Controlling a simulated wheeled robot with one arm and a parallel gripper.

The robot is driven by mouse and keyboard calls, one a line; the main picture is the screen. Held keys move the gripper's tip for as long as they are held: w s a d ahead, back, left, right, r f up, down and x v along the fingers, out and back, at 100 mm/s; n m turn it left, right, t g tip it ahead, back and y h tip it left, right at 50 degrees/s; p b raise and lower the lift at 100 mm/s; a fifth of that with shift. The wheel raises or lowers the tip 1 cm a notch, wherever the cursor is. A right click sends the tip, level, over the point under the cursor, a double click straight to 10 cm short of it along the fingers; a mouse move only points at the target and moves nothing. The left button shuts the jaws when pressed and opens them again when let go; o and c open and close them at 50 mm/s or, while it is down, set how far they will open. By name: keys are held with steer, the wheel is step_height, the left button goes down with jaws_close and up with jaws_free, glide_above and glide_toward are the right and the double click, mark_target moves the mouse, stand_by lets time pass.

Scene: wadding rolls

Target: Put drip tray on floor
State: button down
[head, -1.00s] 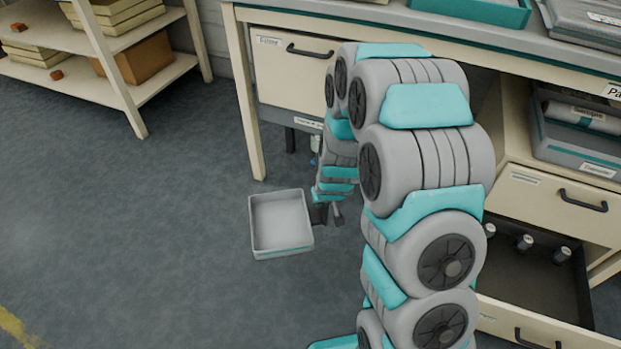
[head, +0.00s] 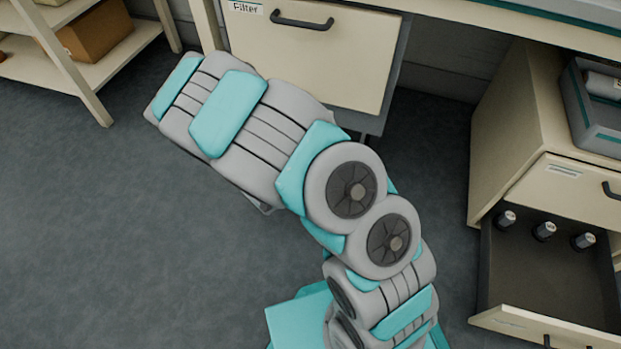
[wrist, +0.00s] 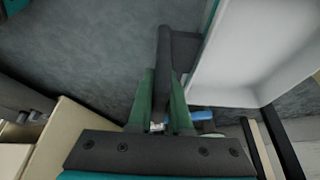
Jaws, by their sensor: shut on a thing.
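The drip tray (wrist: 245,60), a pale shallow square tray, is at the upper right of the wrist view, partly cut off by the frame edge. My gripper (wrist: 163,85) has green fingers closed on a dark part beside the tray's near left side, and the tray is held with it. The grey floor (wrist: 80,55) shows beyond and to the left. In the head view my arm hides the gripper and nearly all of the tray. The gap between tray and floor cannot be judged.
Open floor (head: 120,220) lies left of my arm. At right, an open lower drawer (head: 545,275) holds several small cylinders. A shelf rack with a brown box (head: 95,32) is upper left.

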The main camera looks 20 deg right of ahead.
steer(key=s+f+m+g+b, duration=0.4)
steer(key=s+f+m, duration=0.35)
steer(key=m, duration=0.35)
steer(key=shift+m+g, duration=0.4)
steer(key=shift+m, duration=0.4)
steer(key=shift+w+d+f+b, duration=0.3)
steer(key=shift+w+f, duration=0.65)
steer(key=shift+w, duration=1.65)
steer(key=shift+w+d+f+b, duration=0.25)
steer(key=shift+w+f, duration=0.75)
steer(key=shift+w, duration=1.65)
steer(key=shift+w+d+f+b, duration=0.15)
steer(key=shift+w+d+f, duration=0.55)
steer(key=shift+w, duration=1.9)
steer(key=shift+a+f, duration=0.3)
steer(key=c, duration=0.8)
jaws_free()
steer(key=shift+c, duration=0.2)
